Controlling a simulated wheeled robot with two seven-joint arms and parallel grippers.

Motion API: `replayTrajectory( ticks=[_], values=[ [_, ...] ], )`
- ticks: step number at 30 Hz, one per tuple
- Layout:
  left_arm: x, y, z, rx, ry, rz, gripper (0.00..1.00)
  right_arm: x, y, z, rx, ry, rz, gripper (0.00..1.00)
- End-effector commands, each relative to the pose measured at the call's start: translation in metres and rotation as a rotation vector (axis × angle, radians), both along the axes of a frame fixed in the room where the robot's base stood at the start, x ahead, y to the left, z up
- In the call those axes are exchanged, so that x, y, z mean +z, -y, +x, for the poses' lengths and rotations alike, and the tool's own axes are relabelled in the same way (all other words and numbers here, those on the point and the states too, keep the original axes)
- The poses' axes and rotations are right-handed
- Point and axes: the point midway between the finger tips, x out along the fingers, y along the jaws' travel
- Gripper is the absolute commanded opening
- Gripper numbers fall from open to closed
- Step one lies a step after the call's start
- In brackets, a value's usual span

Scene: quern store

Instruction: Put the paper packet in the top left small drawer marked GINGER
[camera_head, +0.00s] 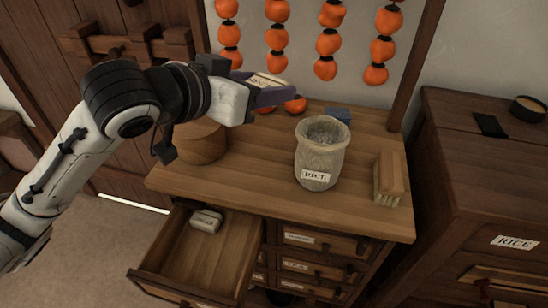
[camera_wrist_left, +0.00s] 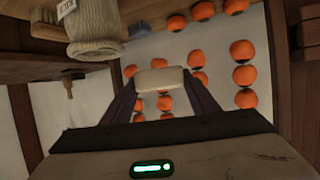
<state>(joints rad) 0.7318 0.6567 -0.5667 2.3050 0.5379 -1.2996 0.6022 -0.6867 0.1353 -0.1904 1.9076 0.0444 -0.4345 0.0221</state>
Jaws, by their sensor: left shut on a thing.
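My left gripper (camera_head: 272,92) is raised above the back of the wooden counter and is shut on a cream paper packet (camera_head: 265,80) with dark marks. In the left wrist view the packet (camera_wrist_left: 160,79) sits between the fingertips. An open drawer (camera_head: 235,255) juts out at the left of the cabinet front, below and in front of the gripper. A second pale packet (camera_head: 207,221) lies inside it near the back. The drawer's front label is too small to read, so I cannot tell whether it says GINGER. My right gripper is not in view.
A sack marked RICE (camera_head: 322,155) stands mid-counter (camera_head: 250,180). A round wooden container (camera_head: 200,142) is at left, a brush (camera_head: 388,180) at right, a small blue block (camera_head: 338,115) behind. Strings of orange fruit (camera_head: 328,42) hang close by. Shut labelled drawers (camera_head: 305,266) are right of the open one.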

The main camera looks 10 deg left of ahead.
Motion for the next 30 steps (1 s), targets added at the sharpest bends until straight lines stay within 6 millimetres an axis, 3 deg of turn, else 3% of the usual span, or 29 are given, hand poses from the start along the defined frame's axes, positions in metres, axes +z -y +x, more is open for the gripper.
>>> replayTrajectory(
  ticks=[1, 3, 12, 20, 27, 30],
  values=[
    [-0.019, -0.001, -0.001, 0.000, -0.009, 0.003, 0.33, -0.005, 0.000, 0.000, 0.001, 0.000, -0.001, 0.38],
    [-0.039, 0.000, -0.001, 0.001, -0.010, 0.002, 0.33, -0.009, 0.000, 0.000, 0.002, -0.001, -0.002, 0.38],
    [-0.110, -0.001, -0.001, 0.002, -0.006, 0.002, 0.33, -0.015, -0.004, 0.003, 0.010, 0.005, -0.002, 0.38],
    [-0.130, -0.001, -0.001, 0.001, -0.002, 0.003, 0.33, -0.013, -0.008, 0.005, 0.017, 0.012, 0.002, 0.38],
    [-0.162, -0.001, -0.001, 0.002, -0.003, 0.002, 0.33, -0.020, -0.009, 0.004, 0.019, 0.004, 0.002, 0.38],
    [-0.164, 0.000, -0.001, 0.001, 0.000, 0.002, 0.33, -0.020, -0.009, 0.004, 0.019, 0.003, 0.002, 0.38]
  ],
)
